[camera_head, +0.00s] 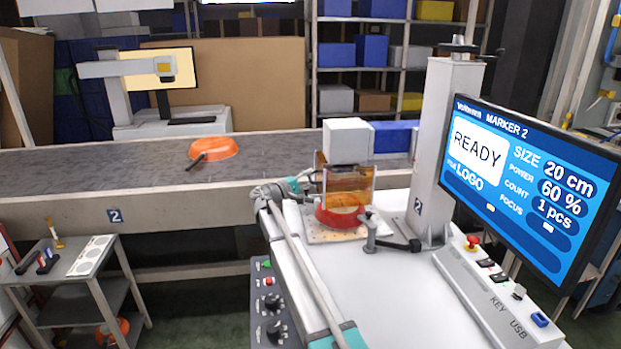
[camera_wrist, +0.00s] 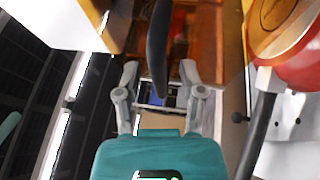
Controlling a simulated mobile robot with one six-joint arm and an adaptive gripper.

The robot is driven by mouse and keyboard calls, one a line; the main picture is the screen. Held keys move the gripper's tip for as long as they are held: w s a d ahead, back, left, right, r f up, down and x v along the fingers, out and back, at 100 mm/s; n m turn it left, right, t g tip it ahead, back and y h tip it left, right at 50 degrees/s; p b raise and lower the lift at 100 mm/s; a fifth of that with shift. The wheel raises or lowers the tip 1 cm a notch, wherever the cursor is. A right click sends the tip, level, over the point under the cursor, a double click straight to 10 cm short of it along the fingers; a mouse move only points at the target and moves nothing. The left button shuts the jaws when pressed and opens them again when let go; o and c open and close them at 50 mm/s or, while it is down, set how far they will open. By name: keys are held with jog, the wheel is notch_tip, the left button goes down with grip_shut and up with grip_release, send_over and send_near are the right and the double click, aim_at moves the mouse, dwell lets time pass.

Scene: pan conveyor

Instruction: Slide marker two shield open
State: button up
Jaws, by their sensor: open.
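Marker two stands at the right with its column (camera_head: 440,150), a white head (camera_head: 347,140) and a blue screen (camera_head: 528,185) reading READY. Its amber, see-through shield (camera_head: 349,182) hangs below the head, in front of a red-orange pan (camera_head: 340,216) on the work plate. In the wrist view the amber shield (camera_wrist: 205,45) fills the upper middle and the pan (camera_wrist: 300,65) shows at the right. My gripper (camera_head: 308,183) is at the shield's left side. In the wrist view my gripper (camera_wrist: 160,72) is open, with a dark bar (camera_wrist: 158,45) between its fingers; contact cannot be told.
The conveyor (camera_head: 90,172) runs behind, carrying another orange pan (camera_head: 214,148). A dark clamp (camera_head: 390,243) stands on the white table (camera_head: 390,300) near the plate. A small cart (camera_head: 75,275) stands at the left. The table's front is partly crossed by my arm.

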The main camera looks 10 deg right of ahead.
jog(key=shift+d, duration=0.15)
grip_shut()
jog(key=shift+r, duration=0.1)
dwell(0.3)
notch_tip(320, 180, up, 10)
jog(key=p, duration=1)
jog(key=shift+w, duration=0.1)
grip_release()
